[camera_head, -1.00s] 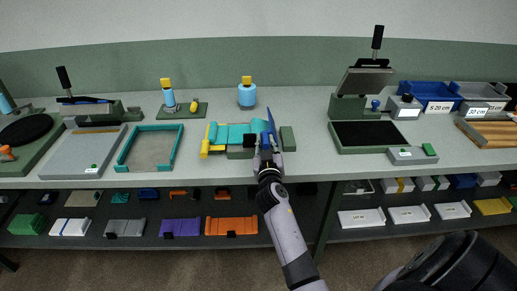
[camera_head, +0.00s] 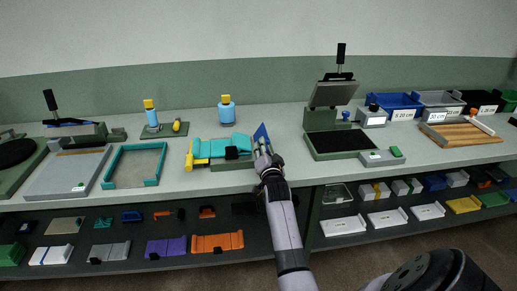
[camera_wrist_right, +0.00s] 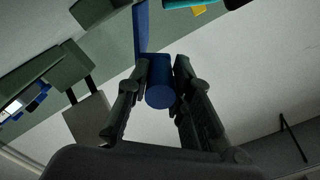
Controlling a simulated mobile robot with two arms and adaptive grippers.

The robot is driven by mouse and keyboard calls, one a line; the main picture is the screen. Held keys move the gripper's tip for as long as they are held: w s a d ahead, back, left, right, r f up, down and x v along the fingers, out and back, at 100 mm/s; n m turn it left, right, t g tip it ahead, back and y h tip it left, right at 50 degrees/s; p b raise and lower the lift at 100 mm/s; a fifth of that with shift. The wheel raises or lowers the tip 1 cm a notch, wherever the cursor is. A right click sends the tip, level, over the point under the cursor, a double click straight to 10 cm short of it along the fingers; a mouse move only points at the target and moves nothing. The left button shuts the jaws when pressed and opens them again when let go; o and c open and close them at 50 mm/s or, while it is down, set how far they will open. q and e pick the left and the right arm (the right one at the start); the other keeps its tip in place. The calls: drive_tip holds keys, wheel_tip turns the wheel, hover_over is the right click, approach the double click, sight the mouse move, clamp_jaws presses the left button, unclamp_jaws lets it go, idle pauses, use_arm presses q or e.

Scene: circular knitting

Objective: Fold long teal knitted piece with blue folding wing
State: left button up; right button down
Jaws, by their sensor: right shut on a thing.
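The teal knitted piece (camera_head: 222,149) lies across the folding fixture on the bench, with layered bands. A yellow wing (camera_head: 190,159) is at its left end. The blue folding wing (camera_head: 261,136) stands raised and tilted at its right end; its blue plate shows edge-on in the right wrist view (camera_wrist_right: 140,28). My right gripper (camera_head: 263,160) is shut on the wing's round blue handle (camera_wrist_right: 160,96), and the fingers lie on both sides of it in the right wrist view. The gripper hides part of the fixture's right side. My left gripper is not in view.
A teal frame tray (camera_head: 106,171) lies left of the fixture. A blue bottle (camera_head: 227,114) and a green stand (camera_head: 178,130) are behind. A dark press (camera_head: 336,143) stands to the right.

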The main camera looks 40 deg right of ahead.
drive_tip(key=m, duration=0.1)
drive_tip(key=d+m, duration=0.1)
drive_tip(key=s, duration=0.1)
drive_tip(key=shift+d+f+m, duration=0.25)
drive_tip(key=shift+m, duration=0.15)
drive_tip(key=m, duration=0.1)
drive_tip(key=d+f+m, duration=0.1)
drive_tip(key=shift+s+d+m, duration=0.1)
drive_tip(key=shift+s+m, duration=0.2)
drive_tip(key=shift+m, duration=0.1)
drive_tip(key=m, duration=0.1)
drive_tip(key=d+f+m+b, duration=0.1)
drive_tip(key=m, duration=0.1)
drive_tip(key=shift+s+f, duration=0.25)
drive_tip(key=shift+s, duration=0.1)
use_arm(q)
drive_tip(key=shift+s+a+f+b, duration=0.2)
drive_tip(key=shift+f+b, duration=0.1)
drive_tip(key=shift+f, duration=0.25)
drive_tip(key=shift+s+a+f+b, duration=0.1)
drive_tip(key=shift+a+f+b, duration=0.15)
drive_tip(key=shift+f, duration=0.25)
use_arm(e)
drive_tip(key=shift+s+d+f+m, duration=0.15)
drive_tip(key=shift+f+m, duration=0.2)
drive_tip(key=shift+m, duration=0.35)
drive_tip(key=shift+d+f+m, duration=0.15)
drive_tip(key=shift+f+m, duration=0.15)
drive_tip(key=shift+m, duration=0.4)
